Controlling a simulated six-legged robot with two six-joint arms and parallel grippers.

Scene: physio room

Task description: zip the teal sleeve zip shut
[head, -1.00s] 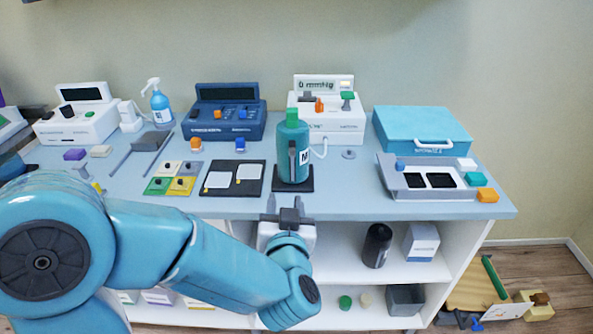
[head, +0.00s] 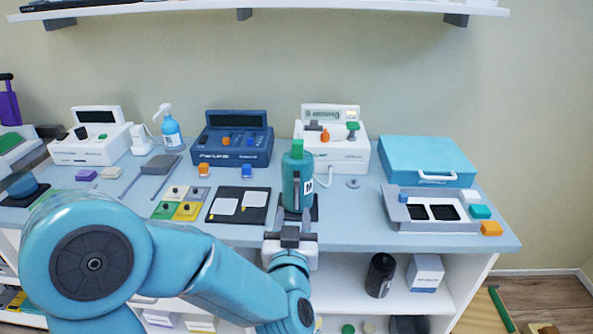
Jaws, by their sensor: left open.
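The teal sleeve (head: 290,172) stands upright on a dark base plate (head: 315,212) near the table's front edge. It has a green top (head: 297,148) and a white label marked M. A dark zip strip (head: 296,190) runs down its front; how far it is zipped is too small to tell. My left gripper (head: 290,222) is open and empty, just in front of the lower sleeve, pointing at it. Its fingers hide part of the base plate. I cannot tell whether they touch anything. My right gripper is not in view.
A black board with white pads (head: 240,205) lies left of the sleeve. A grey tray (head: 395,210) lies to the right, before a blue case (head: 425,158). A white device (head: 340,155) and a dark blue device (head: 232,145) stand behind.

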